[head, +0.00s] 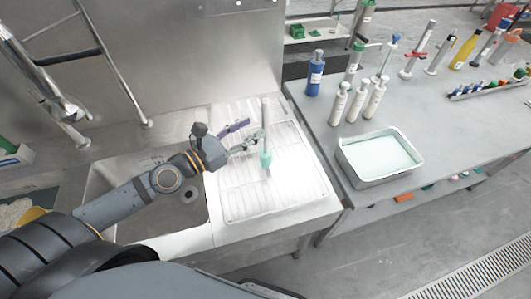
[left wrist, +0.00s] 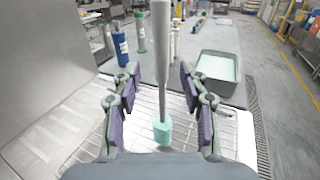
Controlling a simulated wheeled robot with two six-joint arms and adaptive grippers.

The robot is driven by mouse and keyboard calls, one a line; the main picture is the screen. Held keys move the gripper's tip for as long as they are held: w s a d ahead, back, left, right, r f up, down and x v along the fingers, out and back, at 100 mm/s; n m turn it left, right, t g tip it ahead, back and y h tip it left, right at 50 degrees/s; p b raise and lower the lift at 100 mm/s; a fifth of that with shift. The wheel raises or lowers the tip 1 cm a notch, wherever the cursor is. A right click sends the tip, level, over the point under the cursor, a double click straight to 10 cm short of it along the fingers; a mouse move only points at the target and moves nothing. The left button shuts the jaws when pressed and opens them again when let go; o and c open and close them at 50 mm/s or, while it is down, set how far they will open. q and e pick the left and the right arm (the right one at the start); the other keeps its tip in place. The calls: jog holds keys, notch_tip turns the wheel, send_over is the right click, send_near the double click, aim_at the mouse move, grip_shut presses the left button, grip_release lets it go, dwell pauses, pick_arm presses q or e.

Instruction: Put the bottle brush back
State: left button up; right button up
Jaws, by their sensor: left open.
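The bottle brush has a grey handle and a teal lower end (head: 266,159). It is upright over the white ribbed drainboard (head: 297,190), teal end down; whether that end rests on the board I cannot tell. My left gripper (head: 245,136) is open at the brush's handle. In the left wrist view the brush handle (left wrist: 160,40) shows between the two spread purple-padded fingers, with gaps on both sides and the teal end lower down. My right gripper is not in view.
The sink basin (head: 140,190) lies left of the drainboard, and a steel wall stands behind. On the grey table at right are a blue bottle (head: 315,73), several white bottles (head: 357,102) and a metal tray (head: 378,177) holding pale liquid. A tall tap (head: 70,105) stands at left.

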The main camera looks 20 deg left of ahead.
aim_at(263, 121)
pick_arm(q)
jog(key=shift+d+r, duration=0.3)
jog(key=shift+d, duration=0.15)
jog(key=shift+w+f, duration=0.1)
jog(key=shift+w, duration=0.15)
jog(key=shift+w+r+h+p, duration=0.2)
jog(key=shift+w+h+p, duration=0.1)
jog(key=shift+w+p, duration=0.1)
jog(key=shift+w+d, duration=0.15)
jog(key=shift+d, duration=0.1)
jog(key=shift+f+p+x, duration=0.15)
jog(key=shift+p+x, duration=0.1)
jog(key=shift+x, duration=0.7)
jog(key=shift+f+p+x, duration=0.1)
jog(key=shift+p+x, duration=0.1)
jog(key=shift+x, duration=0.8)
jog(key=shift+a, duration=0.15)
jog(key=shift+c, duration=0.5)
grip_shut()
